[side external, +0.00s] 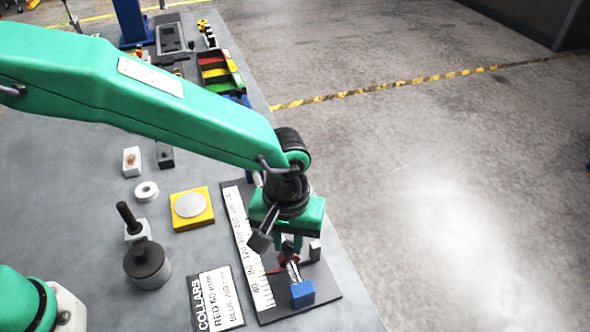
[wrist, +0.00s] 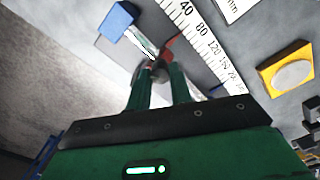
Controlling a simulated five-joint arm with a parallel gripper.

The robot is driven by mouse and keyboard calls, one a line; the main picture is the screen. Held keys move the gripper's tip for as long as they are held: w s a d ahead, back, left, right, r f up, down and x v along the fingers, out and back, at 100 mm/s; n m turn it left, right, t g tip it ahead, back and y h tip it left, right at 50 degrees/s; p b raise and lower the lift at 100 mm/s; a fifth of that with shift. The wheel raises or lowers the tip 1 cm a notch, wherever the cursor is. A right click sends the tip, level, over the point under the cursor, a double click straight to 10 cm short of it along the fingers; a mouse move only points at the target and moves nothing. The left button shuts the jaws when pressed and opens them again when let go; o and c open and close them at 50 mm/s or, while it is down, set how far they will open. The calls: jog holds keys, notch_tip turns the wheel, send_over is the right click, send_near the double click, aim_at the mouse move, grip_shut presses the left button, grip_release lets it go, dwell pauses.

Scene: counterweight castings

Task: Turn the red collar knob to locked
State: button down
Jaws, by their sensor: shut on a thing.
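My gripper (side external: 288,250) points down over the dark board (side external: 326,284) at the front right of the bench. It is shut on the red collar knob (side external: 291,263), which sits around a shiny rod (side external: 294,271). The fingers hide most of the knob, so I cannot read its lock position. In the wrist view, the fingertips (wrist: 156,68) close on a dark part at the rod, with a bit of red beside it. A blue block (side external: 302,293) carries the rod's near end and also shows in the wrist view (wrist: 118,20).
A white scale (side external: 246,246) runs along the board's left side. A collar label (side external: 216,299) lies left of it. A yellow block with a pale disc (side external: 192,209), a grey cylinder (side external: 148,267) and a white ring (side external: 146,191) stand further left. The bench edge is close on the right.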

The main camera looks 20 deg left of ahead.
aim_at(288, 245)
jog(key=m, duration=0.4)
jog(key=shift+m, duration=0.3)
jog(key=m, duration=0.4)
dwell(0.3)
jog(key=c, duration=1.3)
grip_release()
jog(key=shift+o, duration=0.2)
jog(key=shift+r, duration=0.15)
jog(key=shift+r, duration=3.8)
